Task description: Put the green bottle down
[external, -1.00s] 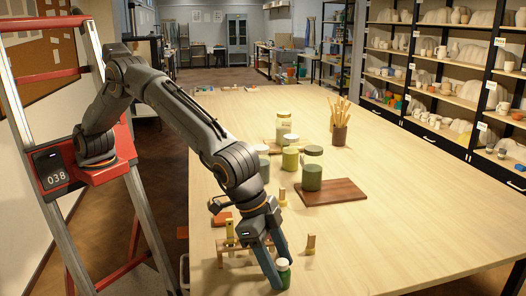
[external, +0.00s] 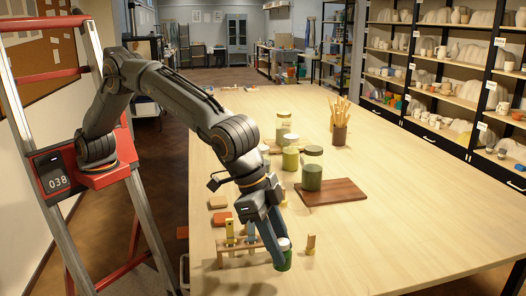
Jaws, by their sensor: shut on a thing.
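My gripper (external: 281,258) points down and is shut on the green bottle (external: 284,263), which has a white cap. The fingers hide part of the bottle. It is roughly upright near the front of the table, and I cannot tell whether its base touches the tabletop. A small wooden rack (external: 228,258) stands just left of it, holding a yellow bottle (external: 230,235) and a blue bottle (external: 251,232).
A small wooden piece (external: 311,245) stands close right of the bottle. Several jars (external: 312,178), a dark board (external: 345,190) and a brush pot (external: 340,135) stand farther back. The table (external: 420,220) is clear to the right.

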